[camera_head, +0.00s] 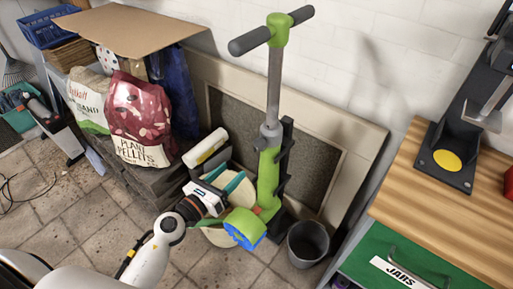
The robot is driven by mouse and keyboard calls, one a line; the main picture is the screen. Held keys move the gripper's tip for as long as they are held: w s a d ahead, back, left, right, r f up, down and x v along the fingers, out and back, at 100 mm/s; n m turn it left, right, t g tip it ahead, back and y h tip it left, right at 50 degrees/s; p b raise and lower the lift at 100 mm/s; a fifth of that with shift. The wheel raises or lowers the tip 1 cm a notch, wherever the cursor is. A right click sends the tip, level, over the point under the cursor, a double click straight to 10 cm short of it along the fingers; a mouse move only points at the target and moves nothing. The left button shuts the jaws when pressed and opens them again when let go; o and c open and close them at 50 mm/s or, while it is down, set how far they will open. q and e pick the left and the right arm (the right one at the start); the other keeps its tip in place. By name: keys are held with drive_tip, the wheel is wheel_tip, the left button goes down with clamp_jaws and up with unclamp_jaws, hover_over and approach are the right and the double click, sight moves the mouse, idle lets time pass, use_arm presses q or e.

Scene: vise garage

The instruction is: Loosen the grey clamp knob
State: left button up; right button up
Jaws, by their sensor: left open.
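A green and grey upright thing with a dark T-handle (272,30) stands by the wall, much like a scooter. Its grey tube (274,85) runs down into a green lower post (268,178). A grey clamp-like collar (270,132) sits where they meet; I take this as the clamp knob, but its shape is too small to make out. A green rounded part with a blue face (245,228) is at the foot. My left gripper (220,203) is open, low and left of the post, below the collar and apart from it. Its fingertips are hard to make out. My right gripper is not in view.
A dark bucket (308,243) stands right of the post's foot. A wooden-topped bench (450,205) with a green drawer fills the right. Sacks (140,120) and a cardboard sheet (130,27) are at the left. A framed board (320,150) leans behind the post.

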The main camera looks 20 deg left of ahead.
sight(257, 146)
use_arm(q)
drive_tip(key=shift+m, duration=0.3)
drive_tip(key=x, duration=0.3)
drive_tip(key=p+x, duration=0.1)
drive_tip(key=x, duration=0.3)
drive_tip(key=r+x, duration=0.1)
drive_tip(key=x, duration=0.3)
drive_tip(key=shift+w+d+p, duration=0.15)
drive_tip(key=shift+w+p, duration=0.05)
drive_tip(key=shift+p, duration=0.1)
drive_tip(key=shift+w+d, duration=0.15)
drive_tip(key=shift+w, duration=0.15)
drive_tip(key=shift+c, duration=0.3)
drive_tip(key=c, duration=0.9)
